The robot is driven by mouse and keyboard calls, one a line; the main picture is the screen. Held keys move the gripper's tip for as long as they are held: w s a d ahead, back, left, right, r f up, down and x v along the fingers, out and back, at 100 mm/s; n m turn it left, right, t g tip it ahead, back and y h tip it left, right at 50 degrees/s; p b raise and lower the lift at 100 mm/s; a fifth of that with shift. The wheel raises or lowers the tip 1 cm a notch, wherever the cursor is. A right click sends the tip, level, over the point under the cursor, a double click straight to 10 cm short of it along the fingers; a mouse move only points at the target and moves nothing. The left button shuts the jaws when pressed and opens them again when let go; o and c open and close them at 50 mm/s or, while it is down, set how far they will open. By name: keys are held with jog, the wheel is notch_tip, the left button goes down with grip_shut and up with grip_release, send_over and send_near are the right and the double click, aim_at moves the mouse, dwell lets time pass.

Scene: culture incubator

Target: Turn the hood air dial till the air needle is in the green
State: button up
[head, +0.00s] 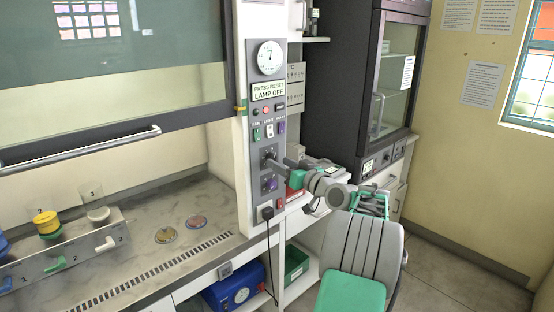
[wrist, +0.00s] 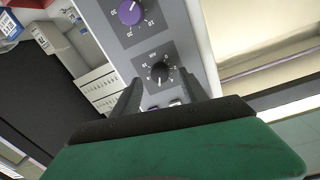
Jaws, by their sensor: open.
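The hood's control panel shows in the head view, with a black dial (head: 268,155) above a purple dial (head: 269,184). In the wrist view, turned over, the purple dial (wrist: 129,12) is at the top and the black dial (wrist: 160,72) lies below it. Their labels are too small to read surely. My gripper (wrist: 160,84) is open, its two dark fingers on either side of the black dial; contact cannot be told. In the head view my gripper (head: 281,162) reaches the panel from the right. A round white gauge (head: 269,58) tops the panel; its needle and any green are unclear.
A sign (head: 268,90) reads "PRESS RESET LAMP OFF", with buttons and switches below. The hood's sash handle (head: 80,152) is at left.

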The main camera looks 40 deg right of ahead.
aim_at(272, 158)
jog(key=w, duration=0.2)
jog(key=shift+w, duration=0.35)
jog(key=shift+c, duration=0.5)
grip_shut()
